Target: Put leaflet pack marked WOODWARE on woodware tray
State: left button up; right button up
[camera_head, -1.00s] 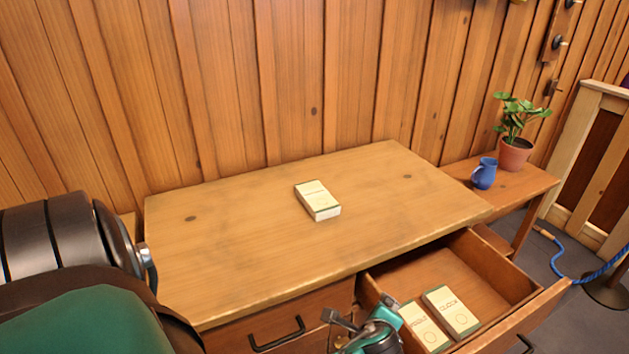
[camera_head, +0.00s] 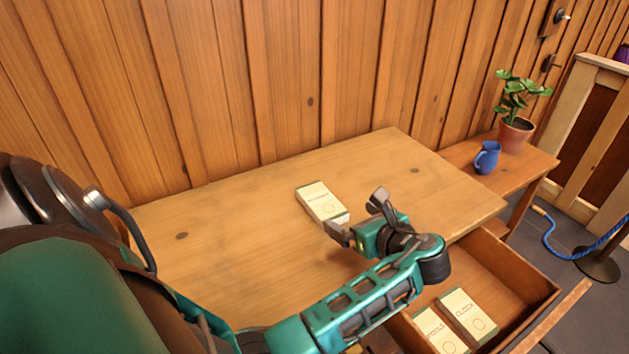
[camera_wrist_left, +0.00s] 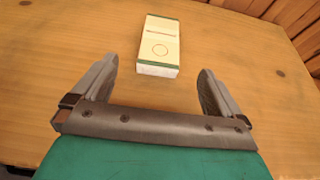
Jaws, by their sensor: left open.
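A cream leaflet pack with green edges (camera_head: 321,203) lies flat on the wooden tabletop (camera_head: 250,240). Its printed word is too small to read surely. It also shows in the left wrist view (camera_wrist_left: 159,45), ahead of the fingers. My left gripper (camera_head: 358,215) is open and empty above the table, just right of the pack's near end and apart from it. In the left wrist view the two fingers (camera_wrist_left: 158,85) stand wide apart, with the pack beyond their tips. The woodware tray and my right gripper are not in view.
An open drawer (camera_head: 528,284) below the table holds two similar packs; one (camera_head: 468,316) seems marked CLOCK, the other (camera_head: 440,332) is partly hidden by my arm. A side bench at right carries a blue jug (camera_head: 487,158) and a potted plant (camera_head: 516,132).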

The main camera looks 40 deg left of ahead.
pick_arm(q)
jog(key=b, duration=0.1)
send_near(321, 199)
jog(key=x, duration=0.3)
jog(key=shift+s, duration=0.2)
jog(key=shift+b+x, duration=0.45)
jog(key=shift+x, duration=2.3)
jog(key=shift+w+d+f, duration=0.1)
jog(key=shift+c, duration=0.5)
jog(key=c, duration=0.9)
jog(key=shift+c, duration=0.8)
